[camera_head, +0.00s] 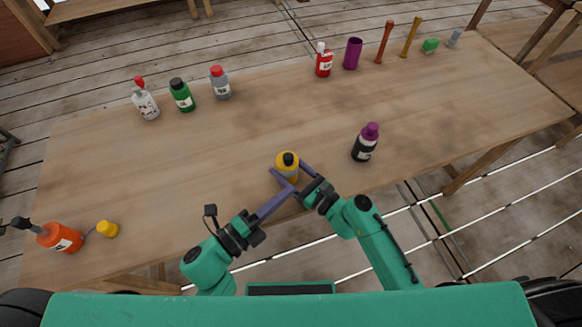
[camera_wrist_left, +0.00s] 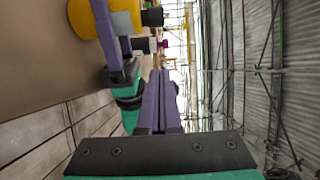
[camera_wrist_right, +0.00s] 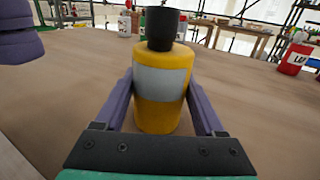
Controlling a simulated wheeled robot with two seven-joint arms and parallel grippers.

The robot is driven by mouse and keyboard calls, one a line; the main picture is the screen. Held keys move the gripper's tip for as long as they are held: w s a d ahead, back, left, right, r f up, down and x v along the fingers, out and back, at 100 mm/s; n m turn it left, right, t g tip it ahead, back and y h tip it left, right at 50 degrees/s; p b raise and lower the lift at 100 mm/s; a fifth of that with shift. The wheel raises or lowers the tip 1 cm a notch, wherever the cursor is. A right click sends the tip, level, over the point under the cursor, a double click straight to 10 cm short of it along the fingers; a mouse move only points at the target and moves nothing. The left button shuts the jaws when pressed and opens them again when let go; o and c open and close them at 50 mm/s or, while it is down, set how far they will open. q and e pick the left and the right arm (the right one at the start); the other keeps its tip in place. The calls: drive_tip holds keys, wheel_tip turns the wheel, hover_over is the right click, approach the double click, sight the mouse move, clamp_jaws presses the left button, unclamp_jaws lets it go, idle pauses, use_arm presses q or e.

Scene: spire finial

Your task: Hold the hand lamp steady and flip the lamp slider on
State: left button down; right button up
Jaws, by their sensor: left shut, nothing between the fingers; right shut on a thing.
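The hand lamp appears to be the yellow cylinder (camera_head: 289,174) with a black top, upright at the table's near edge. The right wrist view shows its pale grey band and black top (camera_wrist_right: 161,75). I cannot make out a slider on it. My right gripper (camera_head: 287,168) is shut around its body, one finger on each side. My left gripper (camera_head: 293,187) is shut and empty, close to the lamp on the near side. Its closed purple fingers (camera_wrist_left: 160,75) show in the left wrist view, apart from the lamp (camera_wrist_left: 126,18). They also show at the right wrist view's upper left (camera_wrist_right: 18,35).
A black bottle with a purple cap (camera_head: 364,146) stands to the right on the wooden table (camera_head: 230,135). An orange bottle (camera_head: 62,238) and a small yellow thing (camera_head: 108,229) are at the left. Several bottles and sticks line the far edge. The table's middle is clear.

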sight(285, 163)
use_arm(q)
drive_tip(key=w, duration=0.2)
drive_tip(key=w+d, duration=0.1)
drive_tip(key=w, duration=0.1)
drive_tip(key=w+d, duration=0.1)
drive_tip(key=w, duration=0.2)
drive_tip(key=shift+d, duration=0.25)
drive_tip(key=shift+a, duration=0.2)
drive_tip(key=shift+w+a, duration=0.2)
drive_tip(key=shift+w, duration=0.5)
drive_tip(key=shift+w+a, duration=0.15)
drive_tip(key=shift+w, duration=0.5)
drive_tip(key=shift+s, duration=0.1)
